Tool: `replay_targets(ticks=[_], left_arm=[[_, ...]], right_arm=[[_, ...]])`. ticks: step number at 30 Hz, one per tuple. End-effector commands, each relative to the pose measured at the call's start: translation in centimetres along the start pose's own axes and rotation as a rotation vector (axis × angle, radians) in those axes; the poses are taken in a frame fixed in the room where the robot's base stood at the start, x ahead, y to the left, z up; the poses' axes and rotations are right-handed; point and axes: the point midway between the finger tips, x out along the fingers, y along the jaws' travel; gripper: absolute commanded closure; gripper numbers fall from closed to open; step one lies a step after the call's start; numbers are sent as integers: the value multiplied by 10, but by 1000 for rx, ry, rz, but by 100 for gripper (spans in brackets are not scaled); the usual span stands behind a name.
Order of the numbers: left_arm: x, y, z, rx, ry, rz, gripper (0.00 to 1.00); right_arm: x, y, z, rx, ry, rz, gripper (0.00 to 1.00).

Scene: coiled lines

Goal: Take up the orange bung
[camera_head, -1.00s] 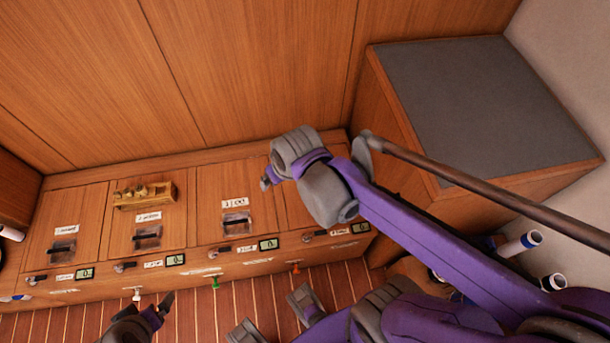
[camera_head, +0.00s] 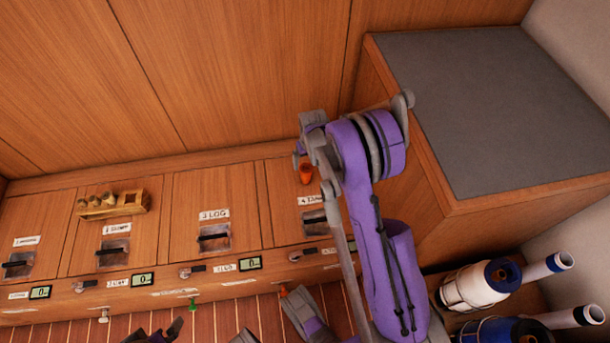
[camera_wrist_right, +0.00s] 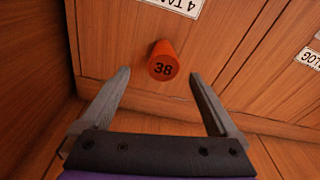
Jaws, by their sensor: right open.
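The orange bung (camera_head: 305,173) stands on the wooden locker top near its back edge, behind the label "4 TA…", in the head view. In the right wrist view the bung (camera_wrist_right: 163,62) shows a round face marked "38". My right gripper (camera_wrist_right: 160,74) is open. Its two dark fingers lie either side of the bung in that picture, with visible gaps; the bung appears just beyond the tips. In the head view my right gripper (camera_head: 299,155) is beside the bung, partly hidden by its own wrist. Dark parts of what looks like my left gripper (camera_head: 160,331) show at the bottom edge.
A wooden rack (camera_head: 113,205) with several bungs stands on the locker top to the left. Latches and labels line the top and front. A grey-topped cabinet (camera_head: 490,110) rises at right. White and blue cylinders (camera_head: 480,285) lie at lower right.

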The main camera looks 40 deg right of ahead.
Motion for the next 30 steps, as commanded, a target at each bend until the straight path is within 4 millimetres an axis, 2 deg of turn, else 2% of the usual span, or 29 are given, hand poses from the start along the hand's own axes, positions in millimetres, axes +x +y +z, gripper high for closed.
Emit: replay_targets(ticks=[3,13,21,29,30], left_arm=[[6,0,2,0,-2,0,3],[12,0,4,0,-4,0,3],[25,0,8,0,-9,0,3],[24,0,8,0,-9,0,3],[24,0,8,0,-9,0,3]], right_arm=[[21,-1,0,-1,0,0,4],[45,-3,-1,-1,0,0,4],[84,-6,-2,0,1,1,4],[86,-6,-2,-1,1,0,4],[86,-6,-2,-1,1,0,11]])
